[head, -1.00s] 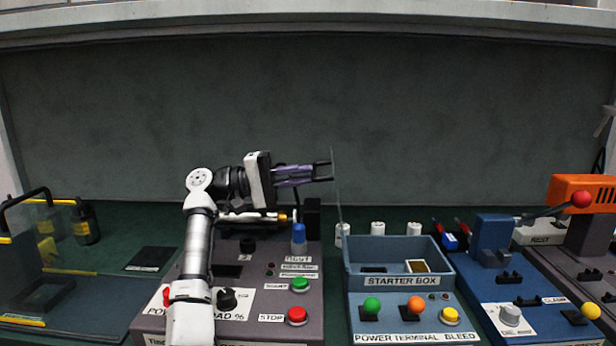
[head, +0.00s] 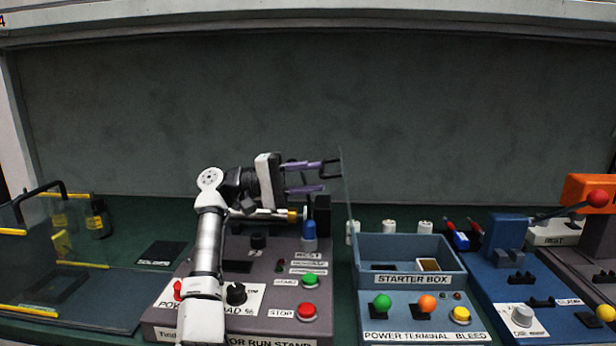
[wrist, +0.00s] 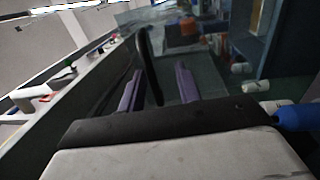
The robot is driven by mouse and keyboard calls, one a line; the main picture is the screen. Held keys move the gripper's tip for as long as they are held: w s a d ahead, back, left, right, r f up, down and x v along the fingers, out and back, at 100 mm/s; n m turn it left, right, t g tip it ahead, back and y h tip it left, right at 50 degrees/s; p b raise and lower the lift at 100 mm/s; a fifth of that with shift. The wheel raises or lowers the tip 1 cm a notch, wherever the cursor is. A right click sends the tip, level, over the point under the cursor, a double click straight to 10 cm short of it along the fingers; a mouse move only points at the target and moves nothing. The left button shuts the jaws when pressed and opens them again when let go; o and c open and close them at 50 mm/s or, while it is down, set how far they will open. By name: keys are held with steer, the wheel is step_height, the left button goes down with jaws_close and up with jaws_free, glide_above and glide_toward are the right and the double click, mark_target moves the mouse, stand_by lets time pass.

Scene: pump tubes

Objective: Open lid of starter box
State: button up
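The starter box (head: 408,280) is a blue open-topped box right of the centre in the head view. Its thin clear lid (head: 346,190) stands raised, nearly upright, at the box's left edge, seen almost edge-on. A black handle (head: 331,162) sticks out from the lid's left face. My gripper (head: 322,175) is left of the lid, with its two purple fingers spread apart. In the wrist view the dark handle (wrist: 148,65) shows between the open fingers (wrist: 158,82), with no finger visibly pressed on it.
The run stand (head: 250,315) with buttons and a blue-topped post (head: 309,232) lies under my arm. Green, orange and yellow knobs (head: 427,304) sit in front of the box. A blue clamp station (head: 505,235) stands to the right. Room above the box is clear.

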steer(key=shift+a+r, duration=0.1)
steer(key=shift+a, duration=0.05)
steer(key=a+f+p, duration=0.1)
steer(key=a, duration=1)
steer(key=shift+a+f+p, duration=0.3)
steer(key=shift+a, duration=0.05)
